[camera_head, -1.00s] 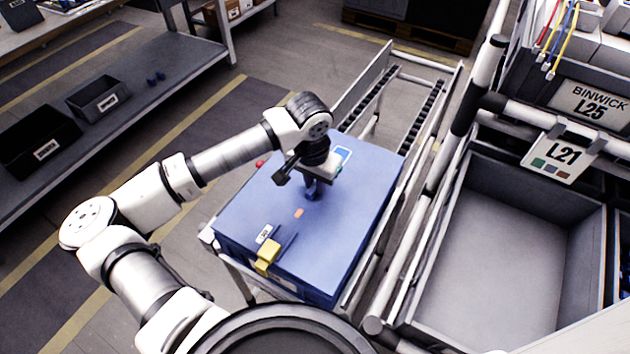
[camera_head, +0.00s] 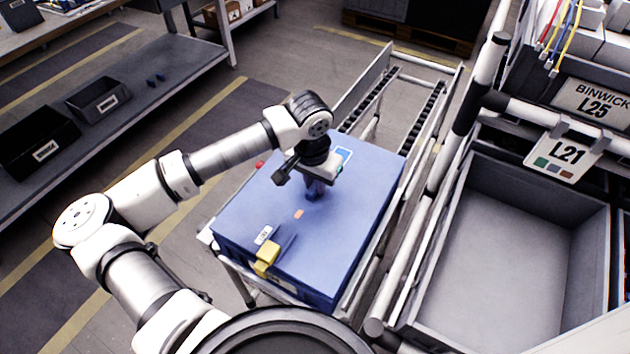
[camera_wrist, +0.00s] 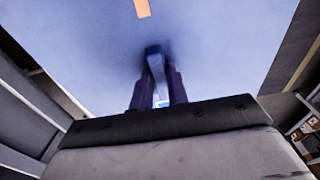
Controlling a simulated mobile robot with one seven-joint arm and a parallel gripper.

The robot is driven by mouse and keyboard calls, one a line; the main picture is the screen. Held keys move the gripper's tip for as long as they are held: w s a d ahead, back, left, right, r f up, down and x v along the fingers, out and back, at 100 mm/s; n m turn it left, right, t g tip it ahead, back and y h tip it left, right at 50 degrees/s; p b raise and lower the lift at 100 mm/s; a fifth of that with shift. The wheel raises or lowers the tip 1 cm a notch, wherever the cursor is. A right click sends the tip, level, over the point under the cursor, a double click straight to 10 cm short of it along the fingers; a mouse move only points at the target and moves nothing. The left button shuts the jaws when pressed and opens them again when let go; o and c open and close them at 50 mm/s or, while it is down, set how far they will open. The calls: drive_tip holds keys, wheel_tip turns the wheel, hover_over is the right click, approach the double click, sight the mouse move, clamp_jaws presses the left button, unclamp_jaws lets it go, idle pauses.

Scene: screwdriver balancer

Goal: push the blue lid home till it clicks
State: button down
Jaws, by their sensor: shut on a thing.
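The blue lid (camera_head: 345,225) lies flat on top of a large box on a roller stand, and its surface also fills most of the wrist view (camera_wrist: 225,45). My gripper (camera_head: 314,190) points down at the far half of the lid. In the wrist view its two dark fingers (camera_wrist: 157,85) are shut on a small blue upright piece (camera_wrist: 153,53) that looks like a handle of the lid. A yellow latch (camera_head: 267,257) sits at the near edge. An orange mark (camera_head: 299,214) lies between latch and gripper. Whether the lid is fully seated cannot be told.
The roller stand (camera_head: 432,100) runs on behind the box. A grey bin (camera_head: 500,260) marked L21 is to the right behind rails. A shelf (camera_head: 120,115) with dark bins stands at left. A red knob (camera_head: 260,164) shows at the box's left edge.

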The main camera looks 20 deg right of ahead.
drive_tip(key=shift+f+b, duration=0.7)
drive_tip(key=shift+b, duration=0.55)
idle(1.2)
drive_tip(key=shift+f+b, duration=0.1)
drive_tip(key=shift+b, duration=0.55)
drive_tip(key=c, duration=1.3)
unclamp_jaws()
wheel_tip(320, 180, up, 14)
drive_tip(key=s+b, duration=0.1)
drive_tip(key=shift+a, duration=0.45)
drive_tip(key=shift+f, duration=0.1)
